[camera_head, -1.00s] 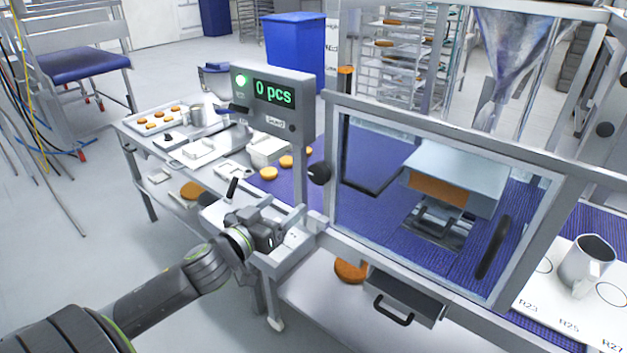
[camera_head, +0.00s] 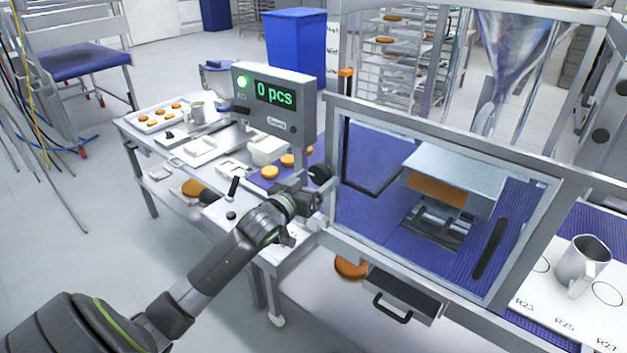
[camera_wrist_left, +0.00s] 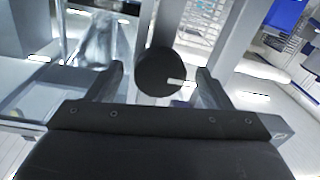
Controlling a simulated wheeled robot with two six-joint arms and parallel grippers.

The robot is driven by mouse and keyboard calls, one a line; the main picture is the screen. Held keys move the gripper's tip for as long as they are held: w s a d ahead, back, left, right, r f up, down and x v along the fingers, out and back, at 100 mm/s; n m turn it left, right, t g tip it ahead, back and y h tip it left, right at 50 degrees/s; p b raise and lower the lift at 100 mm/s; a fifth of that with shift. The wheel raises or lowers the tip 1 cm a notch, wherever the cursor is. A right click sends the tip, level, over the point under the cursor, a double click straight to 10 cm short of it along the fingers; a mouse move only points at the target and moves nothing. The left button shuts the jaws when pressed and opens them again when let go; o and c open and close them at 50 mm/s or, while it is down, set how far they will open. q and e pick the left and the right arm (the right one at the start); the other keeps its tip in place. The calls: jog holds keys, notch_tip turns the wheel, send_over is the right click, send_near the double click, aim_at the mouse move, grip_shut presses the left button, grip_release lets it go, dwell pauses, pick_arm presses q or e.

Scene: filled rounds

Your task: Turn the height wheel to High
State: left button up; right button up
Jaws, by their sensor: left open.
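The height wheel appears to be the dark round knob (camera_head: 320,173) on the frame post beside the guarded machine window. In the left wrist view the black wheel (camera_wrist_left: 160,72) has a pale mark pointing right. My left gripper (camera_head: 313,188) is open close to the wheel. In the wrist view its fingers (camera_wrist_left: 160,80) stand on either side of the wheel, with a gap visible on both sides. I cannot tell how deep the wheel lies between them. No setting label is readable at the wheel. My right gripper is out of view.
A display box (camera_head: 273,100) reading "0 pcs" stands above the wheel. The clear guard door (camera_head: 430,205) lies to the right, with a drawer (camera_head: 402,292) below. A side table with trays and filled rounds (camera_head: 270,172) is at left. A metal jug (camera_head: 583,265) stands at far right.

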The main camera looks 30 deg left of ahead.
pick_arm(q)
jog(key=shift+c, duration=0.3)
jog(key=c, duration=0.9)
